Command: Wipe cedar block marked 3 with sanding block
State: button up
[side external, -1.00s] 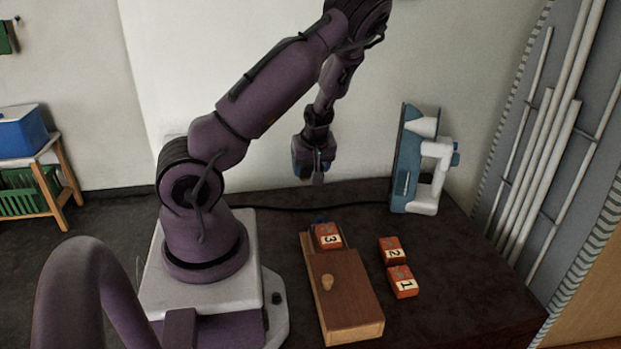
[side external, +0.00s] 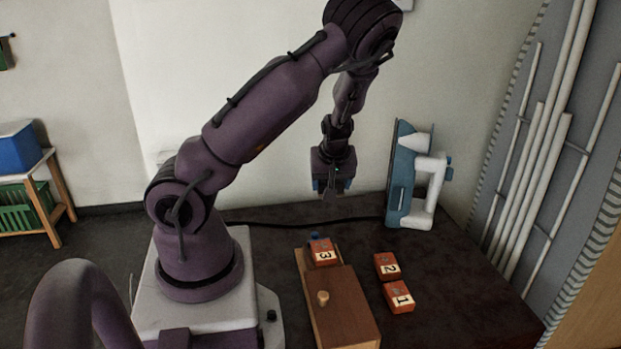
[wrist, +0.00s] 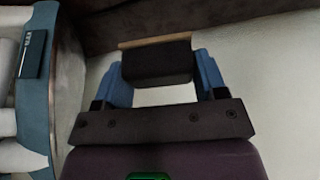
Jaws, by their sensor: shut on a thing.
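The cedar block marked 3 (side external: 322,252) is a small orange-red block with a white number label. It rests at the far end of a wooden box (side external: 346,304) with a round knob. My gripper (side external: 332,188) is in the air behind and above that block, clear of it and of the table. In the wrist view its blue fingers (wrist: 160,85) are shut on a dark block with a thin wooden edge, apparently the sanding block (wrist: 156,62). The held block is small and hard to make out in the side view.
Blocks marked 2 (side external: 387,265) and 1 (side external: 399,297) lie right of the wooden box. A blue and white iron-like tool (side external: 402,178) stands upright at the back right, close to my gripper. A black cable (side external: 270,225) runs along the table's back.

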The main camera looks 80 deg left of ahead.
jog(key=d+r, duration=0.2)
jog(key=d, duration=0.5)
jog(key=n+g, duration=0.1)
jog(key=n, duration=0.1)
send_over(319, 241)
jog(key=a, duration=0.1)
jog(key=shift+a+f, duration=0.2)
jog(key=shift+f, duration=3.4)
jog(key=shift+c, duration=0.3)
jog(key=shift+d+f, duration=0.1)
jog(key=shift+d, duration=0.15)
jog(key=shift+s+d, duration=0.1)
jog(key=shift+d, duration=2.5)
jog(key=shift+r, duration=0.2)
jog(key=shift+a+f, duration=0.2)
jog(key=shift+a, duration=0.7)
jog(key=shift+c, duration=0.2)
jog(key=shift+a+r, duration=0.1)
jog(key=shift+a, duration=1.9)
jog(key=shift+w+d+r, duration=0.1)
jog(key=shift+w+r, duration=0.05)
jog(key=shift+r, duration=0.4)
jog(key=shift+w+d+r, duration=0.1)
jog(key=shift+r, duration=0.45)
jog(key=shift+a+r, duration=0.1)
jog(key=shift+r, duration=2.9)
